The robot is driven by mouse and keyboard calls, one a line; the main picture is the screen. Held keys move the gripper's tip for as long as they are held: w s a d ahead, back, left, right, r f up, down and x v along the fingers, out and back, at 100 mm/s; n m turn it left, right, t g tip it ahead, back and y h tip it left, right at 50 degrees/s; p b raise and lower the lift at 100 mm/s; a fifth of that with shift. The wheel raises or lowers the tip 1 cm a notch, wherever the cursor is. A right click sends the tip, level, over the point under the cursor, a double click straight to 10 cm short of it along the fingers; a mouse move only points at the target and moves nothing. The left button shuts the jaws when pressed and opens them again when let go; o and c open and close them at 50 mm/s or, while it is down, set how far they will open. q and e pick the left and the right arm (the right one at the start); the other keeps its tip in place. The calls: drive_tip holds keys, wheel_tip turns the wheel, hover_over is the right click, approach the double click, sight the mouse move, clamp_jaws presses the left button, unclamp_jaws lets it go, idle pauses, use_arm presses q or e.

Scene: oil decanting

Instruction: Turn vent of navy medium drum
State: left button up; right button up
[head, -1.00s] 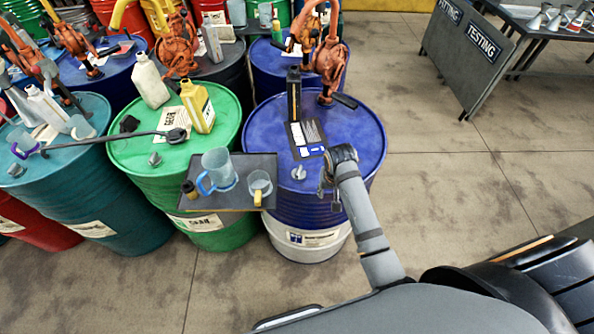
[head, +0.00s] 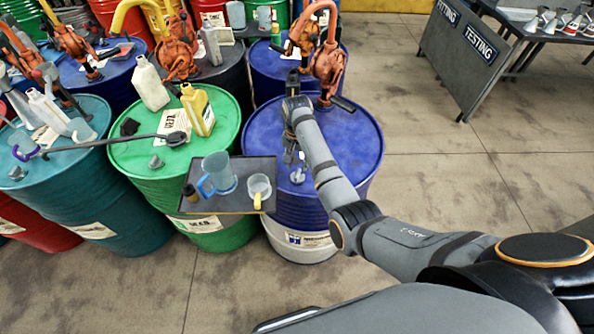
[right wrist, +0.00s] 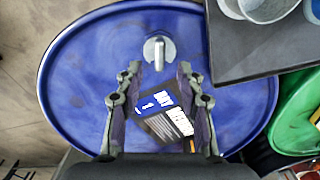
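The navy drum (head: 345,140) stands in front of me, its round blue lid facing up and its lower part white. Its vent (head: 298,175) is a small grey fitting with an upright tab near the lid's front-left edge. The vent also shows in the right wrist view (right wrist: 158,50). My right gripper (head: 291,157) is above the lid, just behind the vent in the head view. In the right wrist view its fingers (right wrist: 160,70) are spread and empty, with the vent just beyond the fingertips, apart from them. My left gripper is not in view.
A dark tray (head: 225,206) with a blue-handled jug (head: 217,172) and a yellow-handled cup (head: 259,190) sits close left of the vent. An orange pump (head: 328,62) stands at the lid's back. The right floor is clear.

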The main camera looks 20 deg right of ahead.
sight(297, 174)
wheel_tip(297, 174, down, 6)
drive_tip(key=shift+c, duration=0.2)
clamp_jaws()
